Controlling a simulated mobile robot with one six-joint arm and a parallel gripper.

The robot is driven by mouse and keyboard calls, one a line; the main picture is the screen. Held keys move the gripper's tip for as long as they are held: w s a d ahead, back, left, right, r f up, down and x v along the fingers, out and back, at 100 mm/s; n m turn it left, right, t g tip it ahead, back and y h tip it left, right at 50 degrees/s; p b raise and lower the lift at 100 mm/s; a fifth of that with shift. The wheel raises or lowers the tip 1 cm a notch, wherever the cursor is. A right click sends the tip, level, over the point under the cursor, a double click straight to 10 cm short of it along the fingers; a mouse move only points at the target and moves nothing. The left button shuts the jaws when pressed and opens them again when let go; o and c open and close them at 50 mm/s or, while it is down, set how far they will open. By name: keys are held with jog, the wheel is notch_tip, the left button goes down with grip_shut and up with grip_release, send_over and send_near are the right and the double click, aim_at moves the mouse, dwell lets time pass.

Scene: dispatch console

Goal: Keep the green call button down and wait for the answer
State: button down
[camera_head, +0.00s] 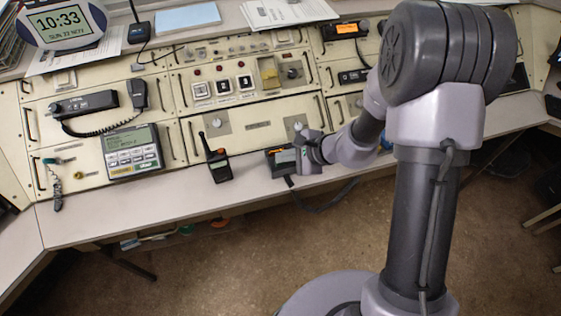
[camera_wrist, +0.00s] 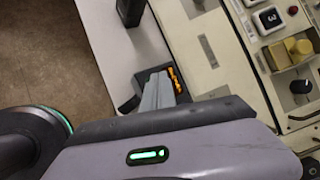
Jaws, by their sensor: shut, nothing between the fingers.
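A small dark desk unit (camera_head: 279,158) with a lit orange display sits at the front of the console ledge. It also shows in the wrist view (camera_wrist: 142,77), with orange lights on its face. My gripper (camera_head: 303,162) is at this unit's right side in the head view. In the wrist view its grey fingers (camera_wrist: 158,92) are shut, empty, and overlap the unit. I cannot tell whether they touch it.
A handheld radio (camera_head: 220,168) stands left of the unit. A keypad terminal (camera_head: 131,152), a corded microphone (camera_head: 137,94) and keys (camera_head: 55,183) are further left. The ledge (camera_head: 180,212) is clear left of the radio.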

aim_at(283, 163)
jog(key=shift+f+b, duration=0.4)
jog(key=shift+b, duration=0.2)
dwell(0.4)
jog(key=shift+r, duration=0.1)
dwell(2.2)
jog(key=shift+r+p, duration=0.5)
jog(key=shift+r, duration=0.2)
notch_tip(283, 163, up, 5)
jog(key=p, duration=0.3)
jog(key=shift+r, duration=0.1)
